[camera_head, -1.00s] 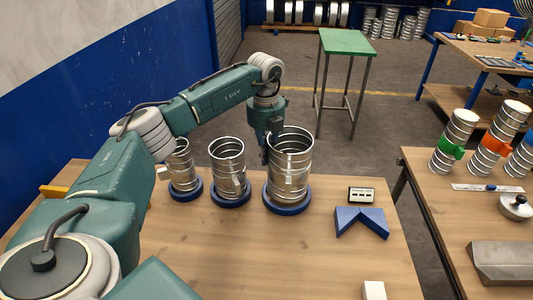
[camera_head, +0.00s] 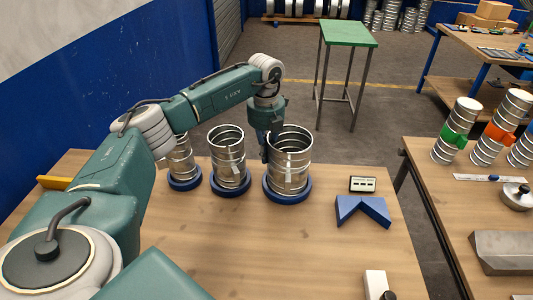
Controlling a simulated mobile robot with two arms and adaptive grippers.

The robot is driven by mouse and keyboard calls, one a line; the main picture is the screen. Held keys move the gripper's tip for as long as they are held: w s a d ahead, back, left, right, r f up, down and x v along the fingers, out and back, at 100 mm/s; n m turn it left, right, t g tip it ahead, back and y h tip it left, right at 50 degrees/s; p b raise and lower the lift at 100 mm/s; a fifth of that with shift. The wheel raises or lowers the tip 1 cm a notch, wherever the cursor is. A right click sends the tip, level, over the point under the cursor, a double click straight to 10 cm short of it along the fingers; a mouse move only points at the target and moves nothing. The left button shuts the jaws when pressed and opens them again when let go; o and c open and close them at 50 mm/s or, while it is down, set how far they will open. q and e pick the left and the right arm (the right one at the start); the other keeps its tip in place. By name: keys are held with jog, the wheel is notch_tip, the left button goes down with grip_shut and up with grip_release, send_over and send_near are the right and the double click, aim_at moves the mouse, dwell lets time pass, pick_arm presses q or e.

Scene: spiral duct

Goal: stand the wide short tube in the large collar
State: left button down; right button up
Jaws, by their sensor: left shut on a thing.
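The wide short tube (camera_head: 293,160) is a shiny ribbed metal tube. It is upright in the large collar (camera_head: 290,197), a blue ring on the table. The tube's lower end is inside or behind the ring's rim, so I cannot tell whether it touches the bottom. My left gripper (camera_head: 265,152) points down at the tube's left rim and is shut on its wall; the fingertips are partly hidden. My right gripper is out of view.
A middle tube (camera_head: 227,153) and a narrow tube (camera_head: 181,158) stand in smaller blue collars to the left. A blue angled block (camera_head: 362,210), a small display (camera_head: 362,184) and a white block (camera_head: 375,283) are to the right.

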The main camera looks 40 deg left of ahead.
pick_arm(q)
jog(key=c, duration=1.8)
grip_release()
jog(key=shift+r, duration=0.1)
jog(key=shift+c, duration=0.2)
notch_tip(320, 180, up, 12)
